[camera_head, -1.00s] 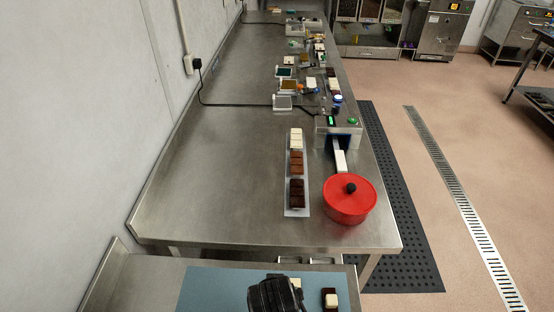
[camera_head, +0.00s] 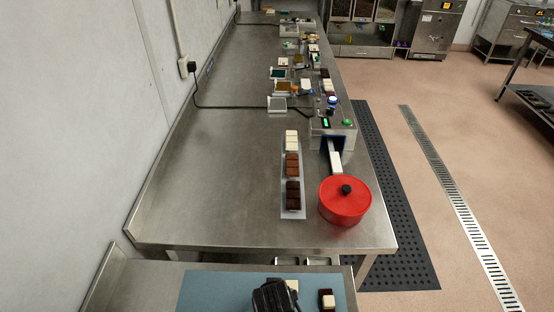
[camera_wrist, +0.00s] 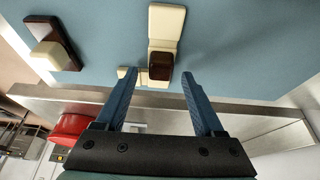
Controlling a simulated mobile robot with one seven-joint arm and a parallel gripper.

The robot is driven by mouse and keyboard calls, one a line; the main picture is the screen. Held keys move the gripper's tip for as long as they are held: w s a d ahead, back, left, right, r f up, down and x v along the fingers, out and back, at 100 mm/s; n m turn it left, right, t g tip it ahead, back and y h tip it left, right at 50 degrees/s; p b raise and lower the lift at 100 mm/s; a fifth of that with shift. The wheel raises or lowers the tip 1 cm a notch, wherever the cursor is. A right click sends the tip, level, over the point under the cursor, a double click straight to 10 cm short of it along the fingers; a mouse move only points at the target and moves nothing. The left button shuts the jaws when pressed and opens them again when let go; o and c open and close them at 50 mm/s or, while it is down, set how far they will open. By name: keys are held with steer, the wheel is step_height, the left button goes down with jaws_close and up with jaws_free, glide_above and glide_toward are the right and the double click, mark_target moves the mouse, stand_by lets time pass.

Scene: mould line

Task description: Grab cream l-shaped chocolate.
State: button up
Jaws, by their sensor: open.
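My gripper (camera_wrist: 161,77) is open and empty. Its blue fingertips stand apart at either side of the dark block's near end, with no clear contact. In the head view a bit of cream (camera_head: 293,285) shows beside my dark wrist, which hides the rest.
A dark brown piece with a cream block on top (camera_wrist: 50,42) lies on the mat, also visible in the head view (camera_head: 327,299). Beyond the blue mat (camera_head: 215,290), a steel table carries a red lidded pot (camera_head: 345,203) and a tray (camera_head: 291,214) of chocolate bars.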

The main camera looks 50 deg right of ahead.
jaws_close()
stand_by(0.4)
step_height(320, 180, up, 17)
steer(key=p, duration=0.6)
steer(key=shift+p, duration=0.3)
